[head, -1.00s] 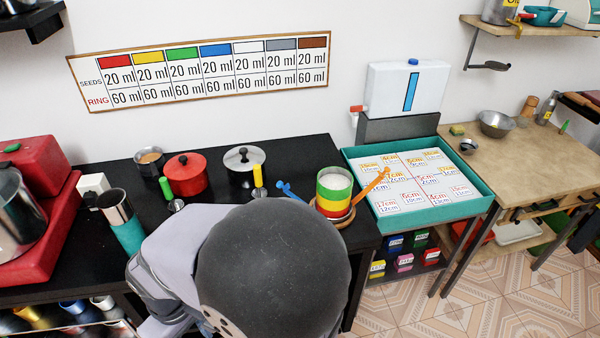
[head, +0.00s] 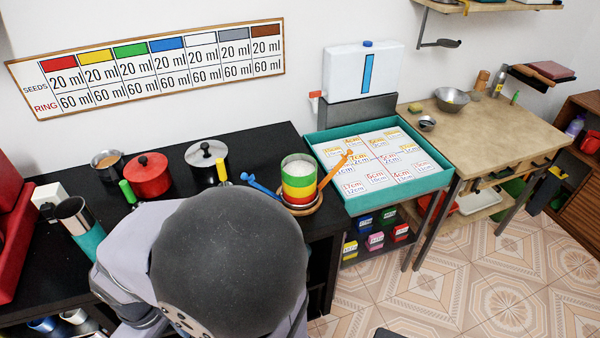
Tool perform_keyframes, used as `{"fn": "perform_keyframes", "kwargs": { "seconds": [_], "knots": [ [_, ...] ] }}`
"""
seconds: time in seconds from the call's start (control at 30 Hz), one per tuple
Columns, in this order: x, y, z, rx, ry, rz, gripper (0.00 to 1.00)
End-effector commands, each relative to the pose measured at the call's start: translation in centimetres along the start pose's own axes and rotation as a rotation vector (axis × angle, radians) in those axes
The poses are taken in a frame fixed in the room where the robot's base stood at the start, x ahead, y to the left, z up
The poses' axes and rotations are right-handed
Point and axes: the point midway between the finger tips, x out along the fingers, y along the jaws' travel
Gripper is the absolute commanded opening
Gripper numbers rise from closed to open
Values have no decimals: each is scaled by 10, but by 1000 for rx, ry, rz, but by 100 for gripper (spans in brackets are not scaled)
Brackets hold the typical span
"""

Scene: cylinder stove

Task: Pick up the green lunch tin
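Several small coloured tins stand in a shelf under the teal tray table. A small green one (head: 389,215), which looks like the green lunch tin, is in the upper row, right of a blue tin (head: 365,223). In the lower row are a yellow tin (head: 350,248), a pink tin (head: 375,241) and a red tin (head: 400,232). They are small in the picture, so details are unclear. My arm fills the lower left middle, in front of the black table. My gripper is not in view.
The teal tray (head: 440,177) with number cards is above the tins. The black table (head: 150,222) holds a red pot (head: 150,177), a steel pot (head: 207,165) and a striped jar (head: 299,182). A wooden bench (head: 480,130) stands right. The tiled floor (head: 480,260) is clear.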

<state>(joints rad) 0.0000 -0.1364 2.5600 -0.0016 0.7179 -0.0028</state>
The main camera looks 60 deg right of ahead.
Motion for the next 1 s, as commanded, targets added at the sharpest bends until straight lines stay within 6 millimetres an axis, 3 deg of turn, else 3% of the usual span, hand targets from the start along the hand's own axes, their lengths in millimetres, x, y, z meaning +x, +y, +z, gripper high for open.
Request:
{"fn": "perform_keyframes", "kwargs": {
  "seconds": [0.2,0.27,0.5,0.8,0.93,1.0],
  "knots": [
    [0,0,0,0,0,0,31],
    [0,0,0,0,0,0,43],
    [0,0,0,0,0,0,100],
    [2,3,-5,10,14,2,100],
    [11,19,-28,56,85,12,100],
    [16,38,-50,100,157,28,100]
  ]
}}
